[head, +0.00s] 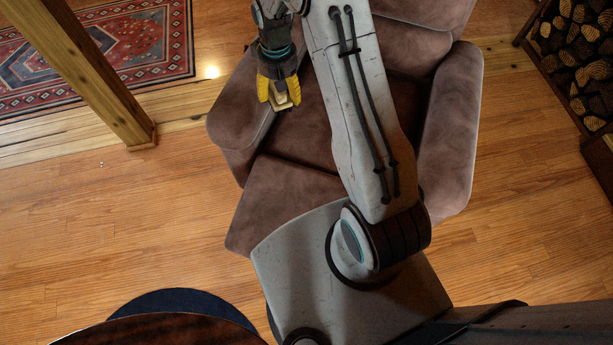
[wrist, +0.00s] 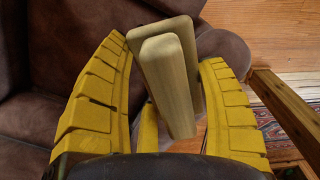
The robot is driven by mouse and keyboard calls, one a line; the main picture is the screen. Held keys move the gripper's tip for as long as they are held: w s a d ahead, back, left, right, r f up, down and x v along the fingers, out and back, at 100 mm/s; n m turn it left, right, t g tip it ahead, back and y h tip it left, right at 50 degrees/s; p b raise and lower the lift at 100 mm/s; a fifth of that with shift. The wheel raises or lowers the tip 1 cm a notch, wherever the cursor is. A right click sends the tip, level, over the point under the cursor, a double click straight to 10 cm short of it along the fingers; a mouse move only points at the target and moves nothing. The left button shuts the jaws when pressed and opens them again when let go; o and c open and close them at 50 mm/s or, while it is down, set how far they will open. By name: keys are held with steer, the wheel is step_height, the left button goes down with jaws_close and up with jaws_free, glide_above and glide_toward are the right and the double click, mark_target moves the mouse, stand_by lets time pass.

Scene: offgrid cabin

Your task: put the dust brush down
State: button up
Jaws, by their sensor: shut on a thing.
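My gripper (head: 279,92) has yellow fingers and is shut on the dust brush (head: 283,101). In the head view only a small pale wooden part of the brush shows between the fingers. In the wrist view the brush (wrist: 168,80) is a pale wooden piece between the two yellow fingers (wrist: 165,100), its long part pointing away from the palm. No bristles show clearly. The gripper is above the left side of the brown armchair (head: 290,205), near its left armrest. I cannot tell how high it is above the chair.
A wooden post (head: 95,70) and a patterned red rug (head: 45,45) are at the left. A firewood rack (head: 580,55) stands at the upper right. A round dark table (head: 165,330) is at the lower left. The wooden floor (head: 120,220) between post and table is clear.

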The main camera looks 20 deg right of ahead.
steer(key=s+d+f+m+b, duration=0.1)
steer(key=d+f+m+b, duration=0.1)
steer(key=d+f+b, duration=0.7)
steer(key=d+f+m+b, duration=0.2)
steer(key=d+f+b, duration=0.6)
steer(key=f+b, duration=0.35)
steer(key=n+b, duration=0.2)
steer(key=b, duration=0.3)
glide_above(312, 131)
step_height(312, 131, down, 9)
steer(key=shift+r, duration=0.1)
steer(key=shift+f+b, duration=0.65)
steer(key=shift+f, duration=1.3)
steer(key=shift+f, duration=0.15)
steer(key=o, duration=1.2)
steer(key=shift+o, duration=0.2)
